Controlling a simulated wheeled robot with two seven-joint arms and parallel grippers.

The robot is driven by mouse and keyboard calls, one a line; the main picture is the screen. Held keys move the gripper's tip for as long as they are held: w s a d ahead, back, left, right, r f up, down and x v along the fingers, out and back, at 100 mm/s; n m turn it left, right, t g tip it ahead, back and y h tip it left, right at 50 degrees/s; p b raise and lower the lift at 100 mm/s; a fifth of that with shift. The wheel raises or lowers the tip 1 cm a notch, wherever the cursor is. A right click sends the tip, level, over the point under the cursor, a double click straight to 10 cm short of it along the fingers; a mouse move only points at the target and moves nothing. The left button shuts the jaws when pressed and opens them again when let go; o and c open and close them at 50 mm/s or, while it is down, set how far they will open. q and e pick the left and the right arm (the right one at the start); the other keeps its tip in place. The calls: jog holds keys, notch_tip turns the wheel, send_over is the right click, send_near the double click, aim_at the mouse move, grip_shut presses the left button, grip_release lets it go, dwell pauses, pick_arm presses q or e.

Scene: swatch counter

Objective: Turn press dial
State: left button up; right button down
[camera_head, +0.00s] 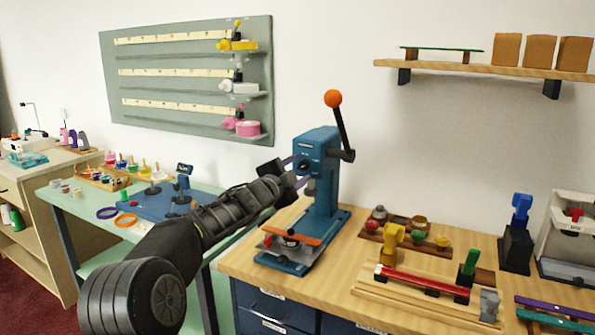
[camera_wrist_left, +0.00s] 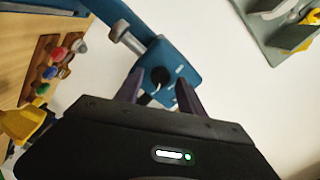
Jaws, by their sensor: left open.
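The blue press (camera_head: 325,190) stands upright on the wooden counter, with a black lever ending in an orange ball (camera_head: 333,98). Its dark dial (camera_wrist_left: 160,77) is on the press head, and in the left wrist view it shows between the two fingers. My left gripper (camera_head: 296,168) reaches in from the left to the front of the press head. In the left wrist view my left gripper (camera_wrist_left: 162,92) is open, with one purple-grey finger on each side of the dial. I cannot tell whether the fingers touch it. My right gripper is not in view.
An orange strip (camera_head: 291,236) lies across the press base. Right of it are a tray of small knobs (camera_head: 405,234), a red rod on a wooden fixture (camera_head: 420,281) and a black-and-blue stand (camera_head: 516,240). A wall shelf (camera_head: 480,68) hangs above. The green table (camera_head: 85,218) is at left.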

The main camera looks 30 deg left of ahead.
pick_arm(q)
jog(key=shift+s, duration=0.6)
jog(key=s+b, duration=0.1)
jog(key=s, duration=0.5)
jog(key=shift+s+b, duration=0.3)
jog(key=shift+b, duration=0.05)
jog(key=shift+d, duration=0.1)
